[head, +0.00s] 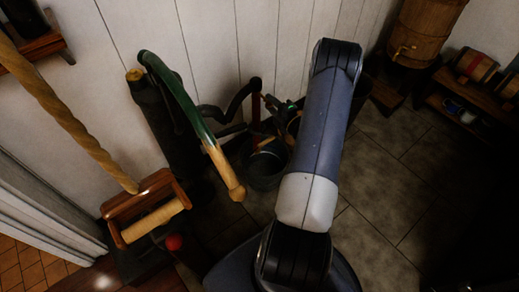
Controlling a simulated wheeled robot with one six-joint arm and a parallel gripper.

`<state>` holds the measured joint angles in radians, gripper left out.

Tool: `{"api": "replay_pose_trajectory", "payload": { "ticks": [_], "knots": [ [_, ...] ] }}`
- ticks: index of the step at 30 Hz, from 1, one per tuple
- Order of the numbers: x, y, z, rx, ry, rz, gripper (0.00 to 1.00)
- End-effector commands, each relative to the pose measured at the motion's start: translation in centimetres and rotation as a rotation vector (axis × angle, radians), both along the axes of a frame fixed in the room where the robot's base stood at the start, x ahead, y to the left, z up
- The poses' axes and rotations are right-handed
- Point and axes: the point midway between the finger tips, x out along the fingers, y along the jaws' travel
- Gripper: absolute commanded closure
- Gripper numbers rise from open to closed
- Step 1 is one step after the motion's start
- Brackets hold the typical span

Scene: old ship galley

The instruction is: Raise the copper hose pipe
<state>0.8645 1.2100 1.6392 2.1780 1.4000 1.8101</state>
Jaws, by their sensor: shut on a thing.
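A curved pipe (180,92), green along its bend with a tan, knobbed lower end (224,170), arches beside a dark upright cylinder (170,122). The cylinder leans near the white plank wall and has a tan top. The pipe's upper end is close to the cylinder's top; I cannot tell how they join. The pipe's tan end hangs down to the right. My blue and white arm link rises through the middle right of the view. My gripper cannot be made out; the far part of my arm is hidden behind this link. I see no fingers on the green pipe.
A dark bucket (266,168) and a black curved piece (240,95) stand right of the pipe. A thick rope (70,118) and a wooden roller frame (150,208) are at left. A wooden barrel (420,30) and a shelf with small casks (476,66) are at right. Tiled floor (400,185) is open at right.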

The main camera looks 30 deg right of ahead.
Motion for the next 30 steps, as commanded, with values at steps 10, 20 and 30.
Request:
{"api": "replay_pose_trajectory", "payload": {
  "ticks": [10,20,30],
  "knots": [
    [0.1,-0.1,8.1,-0.004,-0.005,0.001,0.86],
    [0.1,0.0,12.6,-0.002,-0.004,0.000,0.86],
    [0.1,-0.1,12.6,-0.003,-0.007,0.000,0.57]
  ]
}}
